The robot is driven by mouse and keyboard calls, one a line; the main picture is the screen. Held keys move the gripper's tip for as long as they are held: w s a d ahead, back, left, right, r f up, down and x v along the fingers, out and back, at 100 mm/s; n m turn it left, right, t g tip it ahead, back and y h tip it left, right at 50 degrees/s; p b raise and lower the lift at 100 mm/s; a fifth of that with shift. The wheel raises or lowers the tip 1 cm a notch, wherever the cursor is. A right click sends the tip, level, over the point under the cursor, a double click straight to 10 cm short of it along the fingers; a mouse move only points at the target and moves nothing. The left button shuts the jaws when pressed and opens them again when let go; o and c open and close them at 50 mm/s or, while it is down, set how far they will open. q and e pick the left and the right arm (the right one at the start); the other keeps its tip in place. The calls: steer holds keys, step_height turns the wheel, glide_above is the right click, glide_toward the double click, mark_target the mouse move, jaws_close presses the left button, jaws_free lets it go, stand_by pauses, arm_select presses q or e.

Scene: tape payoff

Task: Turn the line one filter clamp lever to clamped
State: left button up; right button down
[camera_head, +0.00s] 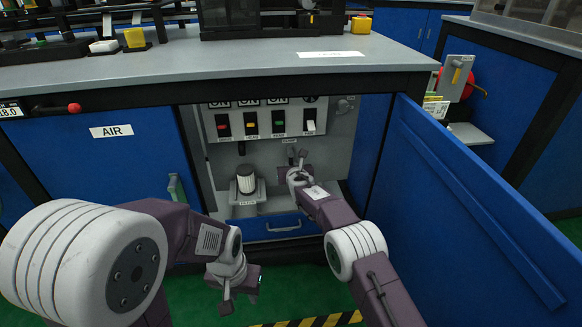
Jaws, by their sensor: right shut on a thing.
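My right gripper (297,163) reaches into the open cabinet and is shut on a small grey part at the back panel, to the right of the filter. This looks like the clamp lever, but the gripper hides most of it, so I cannot tell its angle. My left gripper (238,291) hangs low in front of the cabinet, away from the panel. I cannot tell how far its fingers are apart.
Above are several rocker switches, with red (222,126), yellow (250,124) and green (278,122) marks. The blue door (460,200) stands open at right. A drawer handle (283,227) is below the shelf. The grey worktop (210,68) overhangs the opening.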

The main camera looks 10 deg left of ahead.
steer(key=c, duration=1.4)
jaws_free()
steer(key=b+v, duration=0.7)
steer(key=v, duration=0.2)
